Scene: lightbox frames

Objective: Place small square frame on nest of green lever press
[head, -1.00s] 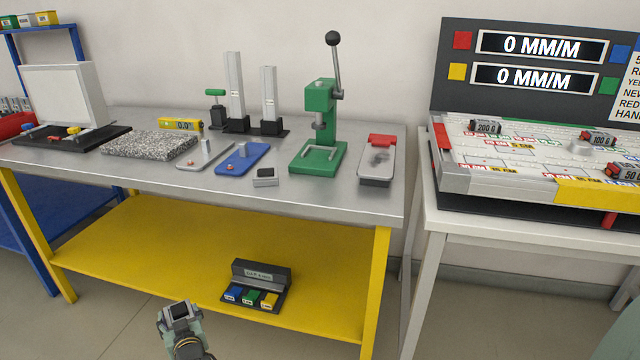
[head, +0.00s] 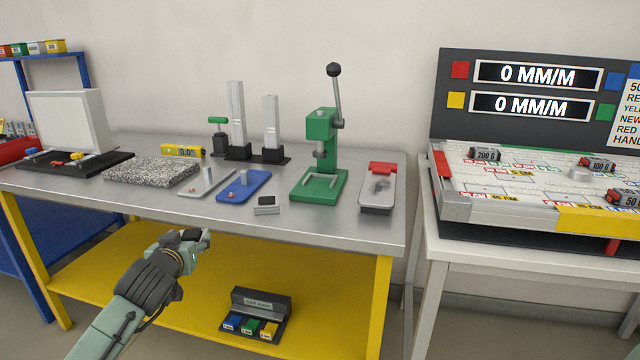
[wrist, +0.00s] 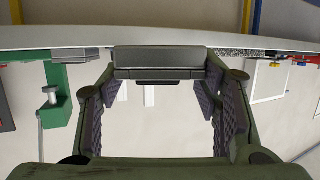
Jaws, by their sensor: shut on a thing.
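The green lever press (head: 321,150) stands on the grey bench, its black-knobbed lever upright. Its nest is at the green square base (head: 319,186), which looks empty. My gripper (head: 192,243) is in front of the bench's front edge, left of and nearer than the press. It is shut on a small dark piece, taken to be the small square frame (head: 189,235), partly hidden by the fingers. In the wrist view the piece (wrist: 160,59) shows edge-on as a dark bar between the fingertips. The press shows upside down at the left there (wrist: 57,90), apart from the gripper.
A small grey block with a dark top (head: 266,206), a blue plate (head: 243,186) and a red-and-grey device (head: 378,187) lie around the press. Two upright columns (head: 237,115) stand behind. The bench edge (head: 290,234) lies between my gripper and the press.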

